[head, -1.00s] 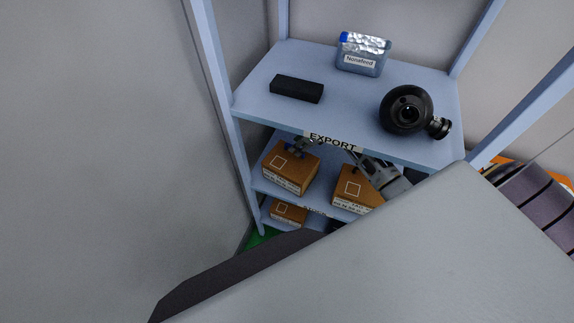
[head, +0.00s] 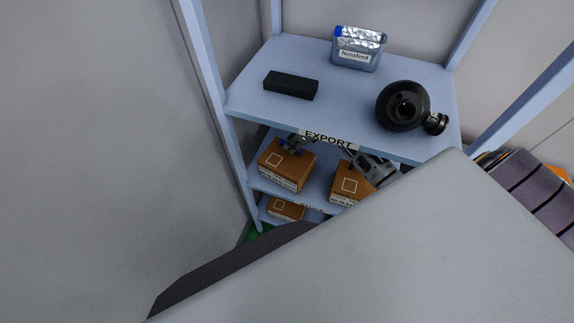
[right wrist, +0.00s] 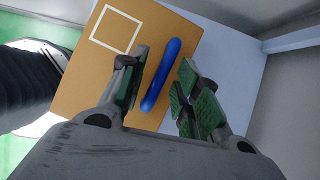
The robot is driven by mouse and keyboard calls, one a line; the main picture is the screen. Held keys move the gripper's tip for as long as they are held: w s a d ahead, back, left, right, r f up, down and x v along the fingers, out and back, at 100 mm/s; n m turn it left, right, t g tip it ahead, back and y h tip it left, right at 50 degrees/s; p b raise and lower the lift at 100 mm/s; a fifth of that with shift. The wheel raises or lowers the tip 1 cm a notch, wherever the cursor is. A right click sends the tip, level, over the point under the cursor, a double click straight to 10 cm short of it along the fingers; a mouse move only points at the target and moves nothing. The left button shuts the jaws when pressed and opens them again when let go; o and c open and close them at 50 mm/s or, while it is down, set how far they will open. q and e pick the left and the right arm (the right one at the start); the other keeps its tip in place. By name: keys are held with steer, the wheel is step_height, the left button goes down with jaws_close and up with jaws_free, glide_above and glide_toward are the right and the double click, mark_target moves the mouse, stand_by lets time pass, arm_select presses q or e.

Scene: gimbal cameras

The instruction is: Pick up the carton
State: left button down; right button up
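The carton (head: 288,172) is a brown box with a blue handle, on the middle shelf at the left in the head view. Its top, with a white square outline, fills much of the right wrist view (right wrist: 85,75). My right gripper (head: 297,143) reaches over it from the right, partly hidden by the upper shelf's edge. In the right wrist view my right gripper (right wrist: 163,85) is open, its two green-padded fingers on either side of the blue handle (right wrist: 161,76). A gap shows between handle and each pad. My left gripper is not seen.
A second brown carton (head: 346,183) stands to the right on the same shelf, and another (head: 285,209) is below. The upper shelf (head: 340,100), marked EXPORT, holds a black box (head: 291,85), a Nosefeed container (head: 357,50) and a black round device (head: 403,106).

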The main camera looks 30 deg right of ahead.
jaws_close()
steer(key=shift+w+r, duration=0.15)
steer(key=shift+r, duration=0.05)
stand_by(0.6)
